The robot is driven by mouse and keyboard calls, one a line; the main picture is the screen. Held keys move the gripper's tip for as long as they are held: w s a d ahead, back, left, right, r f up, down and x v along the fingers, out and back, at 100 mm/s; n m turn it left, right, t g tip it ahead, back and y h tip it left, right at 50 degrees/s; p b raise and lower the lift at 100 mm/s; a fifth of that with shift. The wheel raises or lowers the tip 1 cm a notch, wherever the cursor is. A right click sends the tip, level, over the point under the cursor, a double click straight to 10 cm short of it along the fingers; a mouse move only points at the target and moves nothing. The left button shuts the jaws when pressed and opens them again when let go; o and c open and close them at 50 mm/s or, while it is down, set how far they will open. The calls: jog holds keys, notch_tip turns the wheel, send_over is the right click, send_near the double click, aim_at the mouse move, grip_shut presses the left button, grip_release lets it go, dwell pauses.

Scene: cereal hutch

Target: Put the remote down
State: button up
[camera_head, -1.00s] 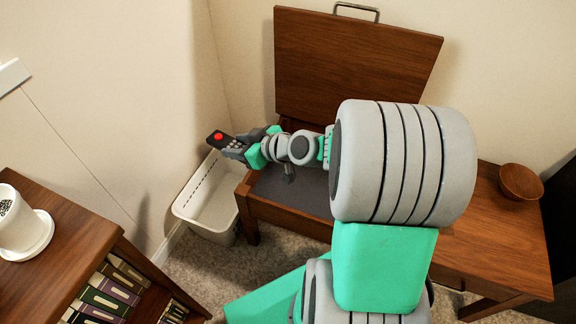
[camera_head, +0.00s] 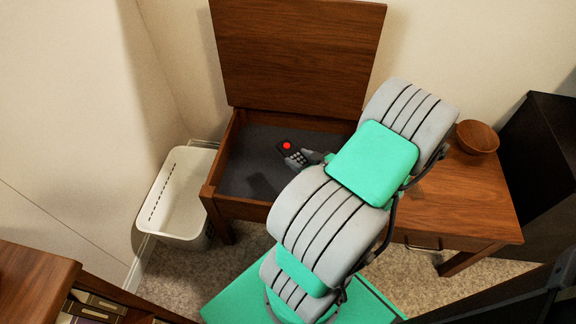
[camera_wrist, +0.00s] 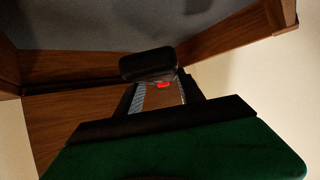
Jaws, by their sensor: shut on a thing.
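The remote (camera_head: 289,149) is dark, with a red button and pale keys. In the head view it is over the open compartment of the wooden desk (camera_head: 223,157), which has a dark grey floor. My gripper (camera_head: 302,157) is shut on the remote and largely hidden behind my arm. In the wrist view, my gripper (camera_wrist: 160,94) has the dark remote (camera_wrist: 147,64) across its fingertips, with a red spot below it. A dark shadow lies on the compartment floor, and the remote appears to be above that floor.
The desk's lid (camera_head: 297,55) stands raised at the back. A white bin (camera_head: 176,194) stands on the carpet left of the desk. A wooden bowl (camera_head: 477,137) sits on the desktop at right. A bookcase (camera_head: 35,283) is at the lower left. The compartment's left part is clear.

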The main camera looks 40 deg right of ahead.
jog(key=b+x, duration=0.1)
jog(key=x, duration=0.2)
jog(key=d+b+x, duration=0.1)
jog(key=x, duration=0.2)
jog(key=d+b+x, duration=0.1)
jog(key=x, duration=0.3)
jog(key=shift+d+r, duration=0.1)
jog(key=shift+d, duration=0.05)
jog(key=w+f+b, duration=0.1)
jog(key=w+d+f, duration=0.1)
jog(key=f, duration=0.1)
jog(key=w+f+b, duration=0.1)
jog(key=shift+w+d+f+b, duration=0.2)
jog(key=shift+d+f+b, duration=0.1)
jog(key=shift+d+f, duration=0.1)
jog(key=f+b, duration=0.2)
jog(key=f, duration=0.1)
jog(key=shift+w+d+f, duration=0.15)
jog(key=shift+w+f, duration=0.1)
jog(key=shift+f, duration=0.05)
jog(key=shift+r, duration=0.2)
jog(key=shift+f, duration=0.15)
jog(key=o, duration=1.5)
jog(key=shift+c, duration=0.2)
